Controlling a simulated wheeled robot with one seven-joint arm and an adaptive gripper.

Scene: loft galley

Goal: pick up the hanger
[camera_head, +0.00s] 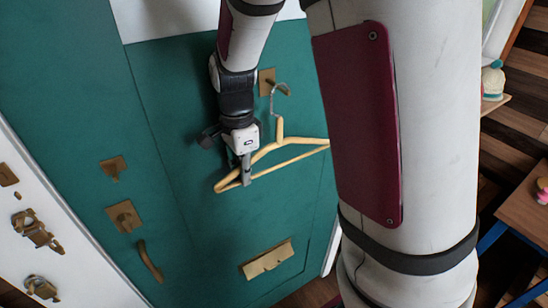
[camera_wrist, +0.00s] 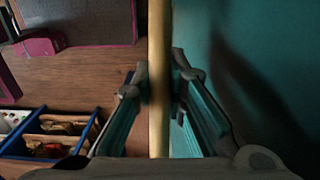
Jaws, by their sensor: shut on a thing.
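The hanger (camera_head: 292,156) is pale yellow with a grey metal hook, and is in front of a teal door in the head view. My gripper (camera_head: 246,170) is shut on the hanger near its left end. In the wrist view the hanger's bar (camera_wrist: 159,60) runs upright between the two fingers (camera_wrist: 158,88). The hanger's metal hook is beside a brass plate (camera_head: 267,82) on the door; I cannot tell whether it touches it. The hanger's right end is partly hidden behind my arm.
The teal door (camera_head: 190,220) has a brass handle (camera_head: 149,260) and a brass mail slot (camera_head: 267,259). Brass latches (camera_head: 38,232) sit on the white frame at left. A wooden table (camera_head: 525,205) stands at right. A blue-edged shelf (camera_wrist: 55,132) shows in the wrist view.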

